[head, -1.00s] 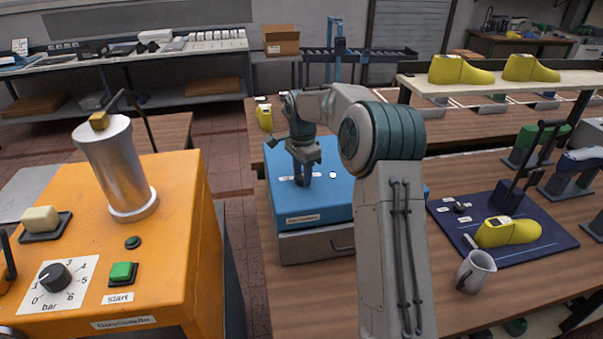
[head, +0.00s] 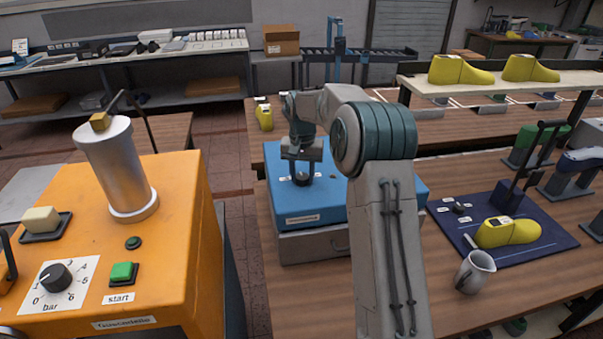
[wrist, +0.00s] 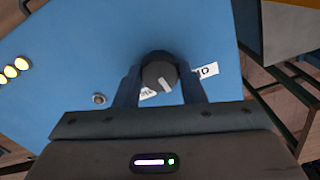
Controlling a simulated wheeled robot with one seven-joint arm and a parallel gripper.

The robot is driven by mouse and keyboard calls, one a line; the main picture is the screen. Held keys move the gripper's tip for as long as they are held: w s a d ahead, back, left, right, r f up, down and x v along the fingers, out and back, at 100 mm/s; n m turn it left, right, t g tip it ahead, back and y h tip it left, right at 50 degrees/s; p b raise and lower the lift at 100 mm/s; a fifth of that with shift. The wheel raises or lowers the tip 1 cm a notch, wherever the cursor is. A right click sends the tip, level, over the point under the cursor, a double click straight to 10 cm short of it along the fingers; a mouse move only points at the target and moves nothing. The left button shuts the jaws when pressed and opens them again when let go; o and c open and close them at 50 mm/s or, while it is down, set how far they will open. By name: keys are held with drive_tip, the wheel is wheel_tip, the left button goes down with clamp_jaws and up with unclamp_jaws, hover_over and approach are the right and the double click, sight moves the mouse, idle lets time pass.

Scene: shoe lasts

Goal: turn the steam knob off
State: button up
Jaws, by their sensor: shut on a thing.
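A dark round knob (wrist: 160,74) with a pale pointer mark sits on the top face of the blue box (wrist: 70,70). My gripper (wrist: 160,88) is shut on this knob, one finger on each side of it. In the head view the knob (head: 302,179) shows under my gripper (head: 302,172) on top of the blue box (head: 345,205). White labels lie beside the knob in the wrist view, partly hidden by the fingers; their wording is hard to read. The pointer slants towards the lower right in the wrist view.
An orange machine (head: 185,240) with a bar dial (head: 56,277) and a green start button (head: 122,272) stands at the left. Yellow lamps (wrist: 14,70) sit on the box.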

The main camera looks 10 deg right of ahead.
sight(302, 176)
drive_tip(key=n, duration=0.3)
drive_tip(key=shift+n, duration=2.2)
drive_tip(key=o, duration=1)
wheel_tip(302, 176, up, 14)
drive_tip(key=shift+f+b, duration=0.1)
drive_tip(key=shift+b, duration=0.35)
